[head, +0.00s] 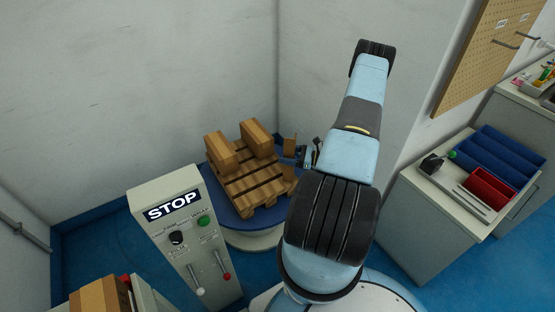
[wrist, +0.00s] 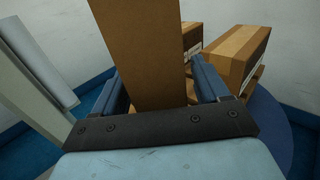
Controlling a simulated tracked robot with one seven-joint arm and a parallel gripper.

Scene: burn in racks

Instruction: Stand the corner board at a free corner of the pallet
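The corner board (wrist: 145,50) is a plain brown upright piece that fills the space between my two blue fingers in the wrist view. My gripper (wrist: 158,82) is shut on it, with a finger at each side. In the head view my gripper (head: 306,154) is at the right of the pallet, with the brown board (head: 290,143) just left of it. The wooden pallet (head: 253,192) lies on a round blue turntable (head: 247,221). Two cartons (head: 221,153) (head: 256,138) stand on its far part. The board's lower end is hidden in the wrist view.
A grey control cabinet (head: 184,225) with a STOP sign and levers stands left of the turntable. Walls close in behind. A grey cabinet (head: 436,222) with a tray and red and blue bins is at right. A carton (head: 101,296) is at the lower left.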

